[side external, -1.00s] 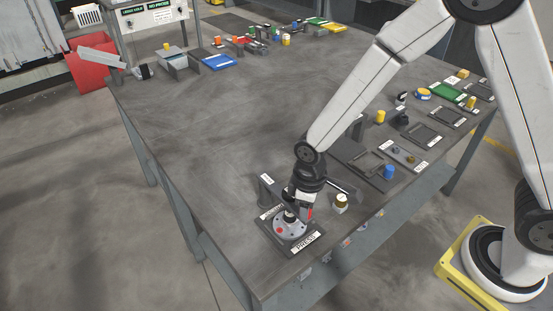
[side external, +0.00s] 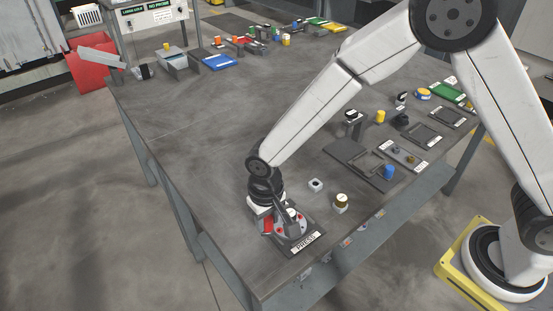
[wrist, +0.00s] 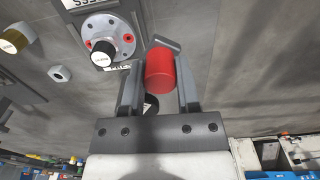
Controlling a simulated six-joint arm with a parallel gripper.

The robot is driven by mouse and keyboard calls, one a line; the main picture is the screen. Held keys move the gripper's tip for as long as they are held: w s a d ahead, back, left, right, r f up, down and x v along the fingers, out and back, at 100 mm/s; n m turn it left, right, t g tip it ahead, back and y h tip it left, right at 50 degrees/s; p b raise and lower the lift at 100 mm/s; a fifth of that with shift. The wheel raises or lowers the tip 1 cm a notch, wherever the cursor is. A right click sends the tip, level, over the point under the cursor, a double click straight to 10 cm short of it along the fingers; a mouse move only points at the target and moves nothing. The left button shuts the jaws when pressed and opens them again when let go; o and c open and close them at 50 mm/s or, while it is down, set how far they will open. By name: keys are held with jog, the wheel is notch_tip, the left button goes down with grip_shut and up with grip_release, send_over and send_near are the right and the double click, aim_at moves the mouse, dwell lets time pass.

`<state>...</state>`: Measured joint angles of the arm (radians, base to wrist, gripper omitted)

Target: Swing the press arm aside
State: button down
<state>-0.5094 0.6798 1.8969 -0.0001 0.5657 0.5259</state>
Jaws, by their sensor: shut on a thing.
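My gripper (wrist: 159,84) is shut on a red cylindrical handle (wrist: 160,72), with one finger on each side of it. In the side view my gripper (side external: 266,216) is low at the left side of the press, and the red handle (side external: 267,227) shows just below it. The press (side external: 306,242) is a dark plate with a label and a round grey disc (wrist: 119,27) with red spots.
Fixtures and a blue cylinder (side external: 389,171) line the right edge. The table (side external: 190,125) left of and behind the press is clear.

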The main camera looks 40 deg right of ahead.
jog(key=w+a+m, duration=0.7)
jog(key=w+m, duration=0.4)
jog(key=w, duration=0.2)
jog(key=shift+w, duration=0.15)
jog(key=shift+r, duration=0.1)
jog(key=shift+c, duration=2.1)
grip_release()
jog(key=shift+w+d, duration=0.1)
jog(key=shift+o, duration=0.5)
notch_tip(320, 180, up, 8)
